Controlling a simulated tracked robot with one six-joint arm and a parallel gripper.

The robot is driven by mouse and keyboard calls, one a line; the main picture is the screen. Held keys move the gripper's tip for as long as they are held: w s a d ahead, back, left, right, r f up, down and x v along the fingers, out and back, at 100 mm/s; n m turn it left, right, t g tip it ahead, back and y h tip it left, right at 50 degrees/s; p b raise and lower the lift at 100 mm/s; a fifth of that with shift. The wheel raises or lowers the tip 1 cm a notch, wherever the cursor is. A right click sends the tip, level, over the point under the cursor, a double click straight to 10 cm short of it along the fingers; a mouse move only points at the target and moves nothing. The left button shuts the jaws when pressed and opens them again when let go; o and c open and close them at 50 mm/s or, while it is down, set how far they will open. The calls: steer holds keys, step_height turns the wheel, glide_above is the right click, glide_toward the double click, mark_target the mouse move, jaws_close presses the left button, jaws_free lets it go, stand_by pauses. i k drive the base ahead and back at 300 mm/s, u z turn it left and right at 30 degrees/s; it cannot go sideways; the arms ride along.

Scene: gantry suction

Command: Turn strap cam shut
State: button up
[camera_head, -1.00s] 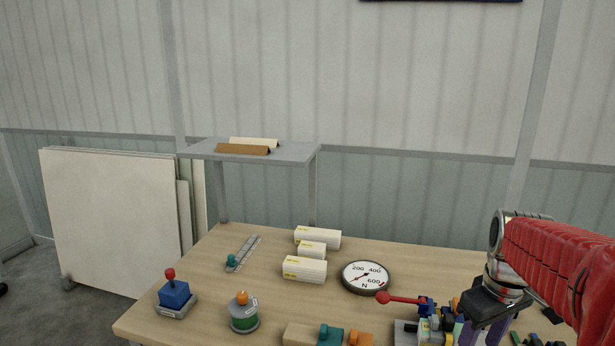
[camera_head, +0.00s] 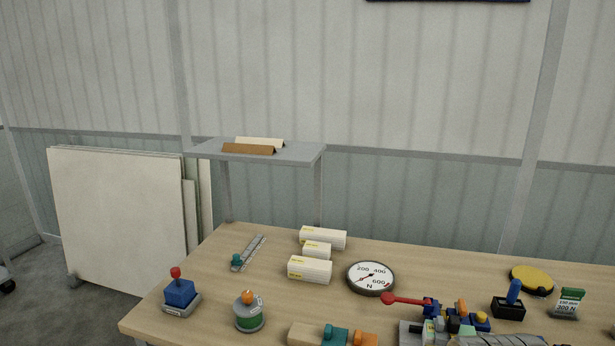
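I cannot tell for sure which part is the strap cam. A red lever with a round knob (camera_head: 402,300) lies across the bench, pointing left from a cluster of blue, black, green and yellow parts (camera_head: 455,321) at the lower right. A wooden block (camera_head: 304,335) with a teal piece (camera_head: 335,336) and an orange piece (camera_head: 364,340) sits left of that cluster, cut off by the bottom edge. A grey band-like shape (camera_head: 505,341) shows at the bottom edge, too cropped to identify. My gripper is not in view.
A grey shelf (camera_head: 300,153) stands behind.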

mark_target(460, 308)
steer(key=k, duration=1.35)
steer(key=z, duration=0.55)
steer(key=i, duration=1.85)
steer(key=u, duration=0.05)
